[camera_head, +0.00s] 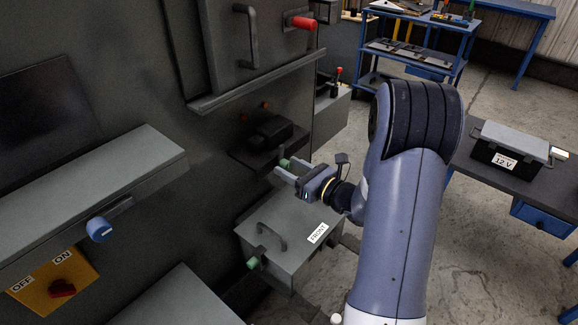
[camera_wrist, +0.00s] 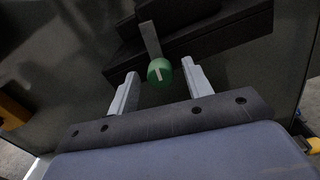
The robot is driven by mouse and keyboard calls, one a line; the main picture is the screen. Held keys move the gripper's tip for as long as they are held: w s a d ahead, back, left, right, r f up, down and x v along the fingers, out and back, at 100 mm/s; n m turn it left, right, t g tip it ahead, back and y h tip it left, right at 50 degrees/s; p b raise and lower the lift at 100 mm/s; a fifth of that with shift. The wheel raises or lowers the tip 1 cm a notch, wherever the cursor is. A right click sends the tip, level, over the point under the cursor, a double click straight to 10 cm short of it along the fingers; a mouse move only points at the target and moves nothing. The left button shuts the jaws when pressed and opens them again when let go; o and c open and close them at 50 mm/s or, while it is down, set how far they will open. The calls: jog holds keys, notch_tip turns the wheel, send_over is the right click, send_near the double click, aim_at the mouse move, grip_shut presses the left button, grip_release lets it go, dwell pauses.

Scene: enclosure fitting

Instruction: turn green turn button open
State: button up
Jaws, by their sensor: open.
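The green turn button (camera_wrist: 160,71) is a round green knob with a white mark on its face, seen in the wrist view between my two fingertips. A grey bar rises behind it toward a dark ledge. In the head view, a green knob (camera_head: 284,163) shows at my fingertips, below a black block. My gripper (camera_head: 286,171) is open, with a finger on either side of the button. I cannot tell whether a finger touches it. A second green knob (camera_head: 252,263) is on the front of the grey box labelled FRONT (camera_head: 290,222).
A blue knob (camera_head: 99,229) and a red switch on a yellow OFF/ON plate (camera_head: 52,283) are at left. A red-handled lever (camera_head: 303,22) is above. A table with a 12 V case (camera_head: 511,146) stands right. A grey ledge (camera_head: 256,80) juts out above the gripper.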

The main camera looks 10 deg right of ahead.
jog(key=shift+w+a, duration=0.3)
jog(key=shift+w, duration=0.05)
jog(key=c, duration=1)
